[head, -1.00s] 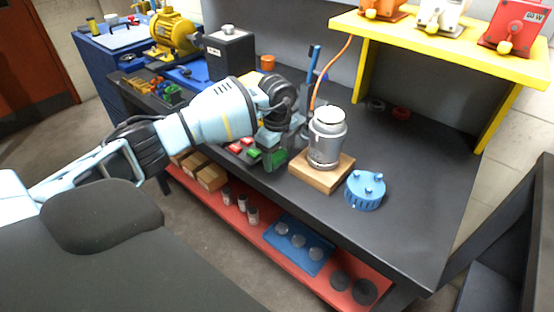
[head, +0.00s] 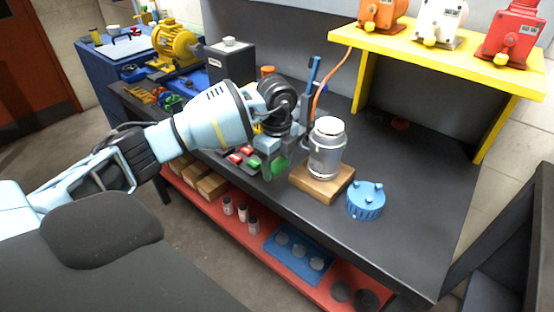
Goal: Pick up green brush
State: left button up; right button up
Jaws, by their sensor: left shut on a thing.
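My left gripper (head: 270,168) is over the front edge of the dark workbench, left of the grey motor. It is shut on a green brush (head: 279,168), a small green block that shows at its fingertips. The fingers hide part of the block, and I cannot tell whether it is clear of the surface below. Another small green piece (head: 253,163) and red pieces (head: 236,158) lie just left of the fingers on a dark tray. My right gripper is not in view.
The grey motor (head: 326,150) stands on a wooden block (head: 322,186) close to the right of my gripper. A blue cap (head: 366,203) lies further right. A yellow shelf (head: 450,62) holds orange, white and red motors. The bench right of the cap is clear.

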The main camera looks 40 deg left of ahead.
pick_arm(q)
jog(key=s+d+r, duration=0.1)
jog(key=s+d, duration=0.6)
jog(key=s, duration=0.4)
jog(key=shift+p, duration=0.3)
jog(key=shift+w+r, duration=0.1)
